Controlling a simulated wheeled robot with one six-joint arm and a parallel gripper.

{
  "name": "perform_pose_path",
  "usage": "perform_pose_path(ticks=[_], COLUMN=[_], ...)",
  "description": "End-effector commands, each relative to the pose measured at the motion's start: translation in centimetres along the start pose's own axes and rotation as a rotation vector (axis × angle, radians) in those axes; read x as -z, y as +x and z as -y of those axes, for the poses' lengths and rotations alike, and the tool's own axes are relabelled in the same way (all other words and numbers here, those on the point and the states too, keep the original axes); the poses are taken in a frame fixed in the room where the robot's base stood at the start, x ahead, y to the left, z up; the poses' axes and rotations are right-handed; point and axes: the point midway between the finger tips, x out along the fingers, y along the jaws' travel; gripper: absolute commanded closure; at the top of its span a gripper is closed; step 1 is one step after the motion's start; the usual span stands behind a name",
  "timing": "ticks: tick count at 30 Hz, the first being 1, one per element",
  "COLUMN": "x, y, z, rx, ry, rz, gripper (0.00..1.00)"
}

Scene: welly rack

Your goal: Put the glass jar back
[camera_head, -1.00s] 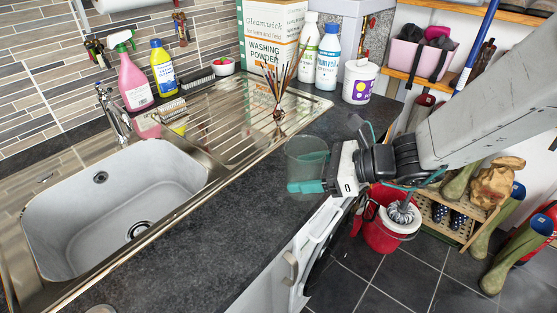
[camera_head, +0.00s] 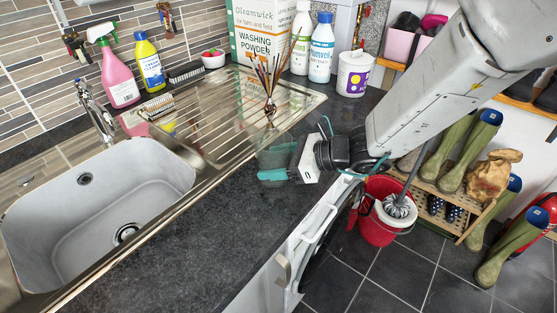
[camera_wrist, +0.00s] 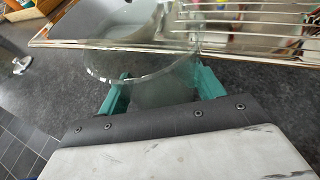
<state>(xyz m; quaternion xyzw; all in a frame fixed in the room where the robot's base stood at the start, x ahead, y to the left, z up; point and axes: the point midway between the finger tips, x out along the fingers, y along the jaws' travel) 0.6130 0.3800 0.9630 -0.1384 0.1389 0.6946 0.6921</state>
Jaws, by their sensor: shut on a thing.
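The clear glass jar (camera_head: 274,152) is at the dark worktop near the front edge of the drainer, in the head view. My gripper (camera_head: 276,175) comes in from the right with its teal fingers shut on the jar. In the wrist view the jar (camera_wrist: 142,62) fills the middle, with a teal finger of my gripper (camera_wrist: 160,95) on each side of it. The jar looks upright. I cannot tell whether its base touches the worktop.
The steel drainer (camera_head: 225,110) and sink (camera_head: 95,205) lie to the left. A reed bundle (camera_head: 268,85) stands behind the jar. Bottles, a washing powder box (camera_head: 257,35) and a white tub (camera_head: 354,75) stand at the back. Bare worktop (camera_head: 190,240) lies in front; a red bucket (camera_head: 375,228) is below right.

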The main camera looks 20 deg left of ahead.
Motion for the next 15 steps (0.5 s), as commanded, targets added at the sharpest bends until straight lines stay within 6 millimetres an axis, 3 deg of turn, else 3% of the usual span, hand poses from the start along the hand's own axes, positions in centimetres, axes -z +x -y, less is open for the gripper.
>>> perform_pose_path(ticks=[5,6,8,15], x=[0.36,0.37,0.36,0.37], y=[0.02,0.00,-0.04,-0.11], z=[0.07,0.08,0.09,0.13], rx=[0.001,0.002,0.002,0.003], ry=[0.001,0.001,0.001,0.002], rz=[0.000,0.000,0.000,-0.001], gripper=[0.66,0.25,0.11,0.11])
